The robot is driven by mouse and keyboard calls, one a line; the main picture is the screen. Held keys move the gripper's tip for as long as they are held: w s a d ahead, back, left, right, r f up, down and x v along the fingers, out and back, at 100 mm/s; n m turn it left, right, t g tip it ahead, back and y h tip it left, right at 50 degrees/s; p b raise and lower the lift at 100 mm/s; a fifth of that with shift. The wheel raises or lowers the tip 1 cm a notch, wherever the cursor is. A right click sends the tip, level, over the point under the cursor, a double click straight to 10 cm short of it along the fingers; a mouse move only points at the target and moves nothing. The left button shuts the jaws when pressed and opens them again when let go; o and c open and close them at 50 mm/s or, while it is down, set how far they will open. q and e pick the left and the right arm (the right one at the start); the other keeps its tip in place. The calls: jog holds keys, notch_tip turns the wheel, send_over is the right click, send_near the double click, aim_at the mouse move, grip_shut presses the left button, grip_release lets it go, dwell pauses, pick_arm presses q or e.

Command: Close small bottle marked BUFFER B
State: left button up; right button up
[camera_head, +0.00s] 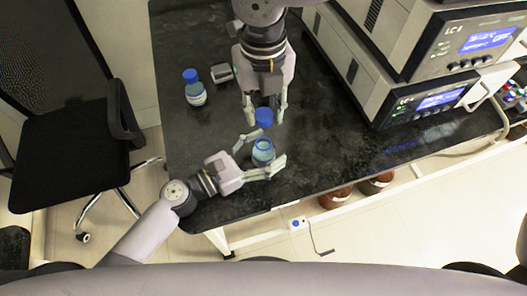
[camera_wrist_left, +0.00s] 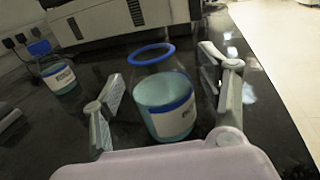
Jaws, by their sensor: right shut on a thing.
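An open small bottle (camera_head: 263,153) with a blue ring at its neck and pale blue contents stands upright near the table's front edge. It also shows in the left wrist view (camera_wrist_left: 172,122); its label is too small to read. My left gripper (camera_head: 271,146) is open, with one finger on each side of the bottle and gaps visible between fingers and glass. My right gripper (camera_head: 265,120) points down and is shut on a blue cap (camera_head: 264,115), held apart from the bottle, close behind its mouth in the head view.
Another bottle with a blue cap (camera_head: 194,88) stands at the back left of the dark table (camera_head: 185,150). A small grey device (camera_head: 221,73) is beside it. Stacked LC instruments (camera_head: 430,98) fill the right side. A black chair (camera_head: 70,150) is at the left.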

pick_arm(q)
grip_shut()
dwell(0.7)
